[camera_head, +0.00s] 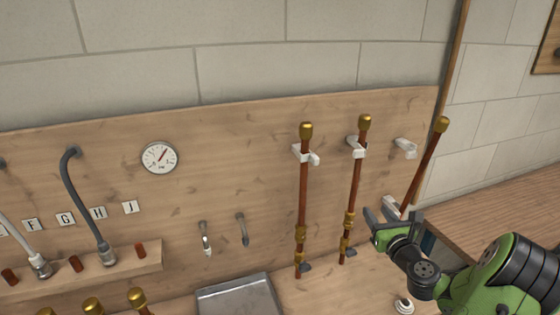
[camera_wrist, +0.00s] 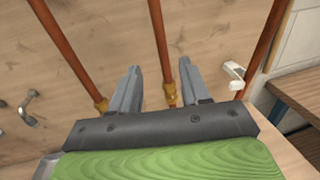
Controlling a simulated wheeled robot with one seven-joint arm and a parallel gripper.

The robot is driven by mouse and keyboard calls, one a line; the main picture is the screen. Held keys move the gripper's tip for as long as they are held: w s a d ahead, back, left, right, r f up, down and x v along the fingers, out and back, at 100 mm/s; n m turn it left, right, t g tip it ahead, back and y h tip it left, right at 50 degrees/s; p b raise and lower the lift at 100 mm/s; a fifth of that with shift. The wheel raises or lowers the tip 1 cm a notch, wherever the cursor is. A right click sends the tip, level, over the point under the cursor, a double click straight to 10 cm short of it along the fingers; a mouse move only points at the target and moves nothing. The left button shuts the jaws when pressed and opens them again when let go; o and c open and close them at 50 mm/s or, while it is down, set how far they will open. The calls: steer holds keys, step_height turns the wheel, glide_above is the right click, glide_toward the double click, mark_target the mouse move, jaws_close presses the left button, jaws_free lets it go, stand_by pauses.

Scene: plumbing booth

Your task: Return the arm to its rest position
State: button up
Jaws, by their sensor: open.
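My gripper (camera_head: 383,217) is at the lower right in the head view, with the green and black arm behind it. In the wrist view its two grey fingers (camera_wrist: 160,82) are spread apart with nothing held between them. The middle copper pipe (camera_head: 356,185) appears behind the gap between the fingers in the wrist view (camera_wrist: 160,45). In the head view the gripper is just right of that pipe. A left copper pipe (camera_head: 302,200) stands upright in its white clip. A right copper pipe (camera_head: 427,165) leans, its lower end hidden behind the gripper.
White clips hold pipes on the wooden wall panel; one clip (camera_head: 405,148) is beside the leaning pipe. A gauge (camera_head: 159,157), grey hoses (camera_head: 85,205) and a metal tray (camera_head: 240,297) are to the left. A wooden counter (camera_head: 500,205) is at the right.

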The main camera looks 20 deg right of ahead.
steer(key=a+r+n+g+y, duration=0.2)
steer(key=a+n+g+y, duration=0.55)
steer(key=a+n, duration=1.8)
steer(key=s+a+n+g+h, duration=0.1)
steer(key=s+a+n, duration=0.1)
steer(key=s+n, duration=0.2)
steer(key=s+a+r+n+g+h, duration=0.1)
steer(key=s+n, duration=0.4)
steer(key=s, duration=0.6)
steer(key=s+a+r+n+g+h, duration=0.1)
steer(key=s+a+n, duration=0.3)
steer(key=s, duration=0.4)
steer(key=shift+a+r+g, duration=0.2)
steer(key=shift+a+g, duration=0.05)
steer(key=shift+g, duration=0.4)
